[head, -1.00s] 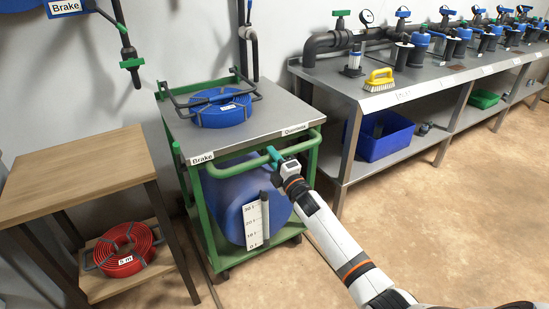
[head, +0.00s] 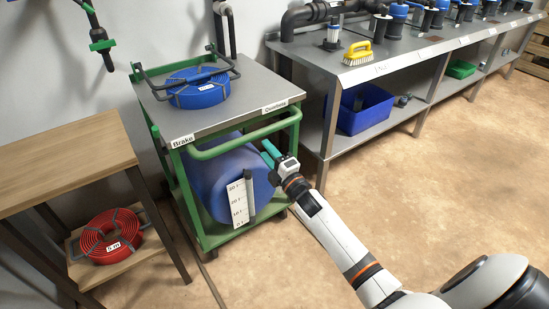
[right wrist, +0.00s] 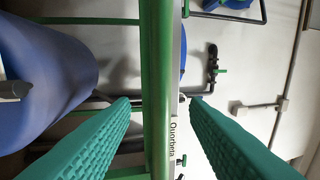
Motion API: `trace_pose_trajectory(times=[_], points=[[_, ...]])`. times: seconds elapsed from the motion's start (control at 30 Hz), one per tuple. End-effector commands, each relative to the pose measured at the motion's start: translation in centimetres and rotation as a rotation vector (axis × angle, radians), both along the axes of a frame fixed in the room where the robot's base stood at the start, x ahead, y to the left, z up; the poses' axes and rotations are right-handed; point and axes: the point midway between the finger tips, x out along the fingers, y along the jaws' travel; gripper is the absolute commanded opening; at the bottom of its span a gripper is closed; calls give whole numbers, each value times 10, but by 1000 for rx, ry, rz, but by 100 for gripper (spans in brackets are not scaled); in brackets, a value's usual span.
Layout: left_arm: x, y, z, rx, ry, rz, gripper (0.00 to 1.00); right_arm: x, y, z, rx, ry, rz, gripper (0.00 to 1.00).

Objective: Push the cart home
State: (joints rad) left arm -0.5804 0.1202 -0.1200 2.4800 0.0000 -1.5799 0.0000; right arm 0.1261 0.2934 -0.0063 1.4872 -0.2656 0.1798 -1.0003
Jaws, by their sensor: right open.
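The cart has a green frame, a steel top (head: 225,112) and a green push handle (head: 235,145) along its front. It stands against the wall between the wooden table and the steel bench. A blue hose coil (head: 198,88) lies on its top and a blue drum (head: 212,185) on its lower deck. My right gripper (head: 268,150) is open, just in front of and below the handle's right part. In the right wrist view the handle bar (right wrist: 157,60) runs between the two teal fingers, which appear clear of it. My left gripper is out of view.
A wooden table (head: 65,160) with a red hose coil (head: 108,237) on its lower shelf stands left. The steel bench (head: 370,72), with a blue bin (head: 362,112) underneath, stands close right of the cart. Open floor (head: 440,190) lies in front and right.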

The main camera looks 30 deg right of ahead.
Motion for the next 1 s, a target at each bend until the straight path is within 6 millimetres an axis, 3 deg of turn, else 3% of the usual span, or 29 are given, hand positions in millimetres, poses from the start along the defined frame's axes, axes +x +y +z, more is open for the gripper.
trace_pose_trajectory(times=[0.1,0.23,0.83,1.0], points=[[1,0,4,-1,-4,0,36,-20,-1,-4,0,1,1,42],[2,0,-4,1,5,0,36,-31,-2,-5,-1,-2,1,42],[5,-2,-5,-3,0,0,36,-35,-2,-7,2,1,-1,42],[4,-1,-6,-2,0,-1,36,-48,5,-24,124,114,-30,42]])
